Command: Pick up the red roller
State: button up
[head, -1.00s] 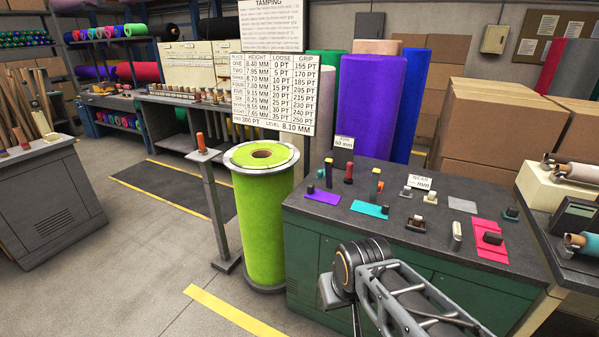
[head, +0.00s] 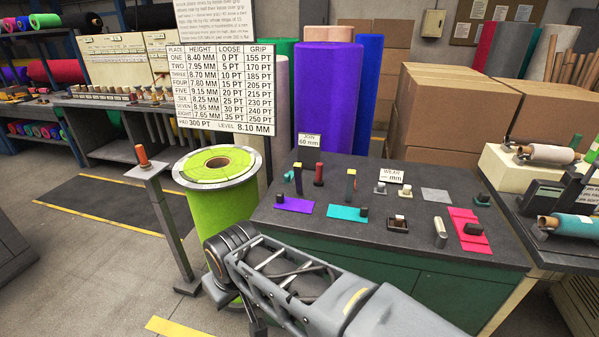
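A small red upright piece (head: 319,174), which looks like the red roller, stands on the dark top of the green workbench (head: 330,238), near its back left. It stands between two upright yellow-and-dark pieces. My arm reaches across the bottom of the head view, in front of the bench and well short of the red piece. Its dark round joint shows at the left, before the green roll. The fingers of my gripper do not show. Nothing covers the red piece.
A large lime-green roll (head: 222,205) stands at the bench's left, beside a grey post with an orange top (head: 142,155). Purple (head: 293,205), teal (head: 346,213) and pink felt pieces (head: 462,215) lie on the bench with several small tools. Cardboard boxes (head: 460,100) stand behind.

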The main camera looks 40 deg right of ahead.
aim_at(318, 181)
jog(key=z, duration=0.3)
jog(key=i, duration=0.75)
jog(key=z, duration=0.9)
jog(key=i, duration=0.35)
jog(key=z, duration=0.35)
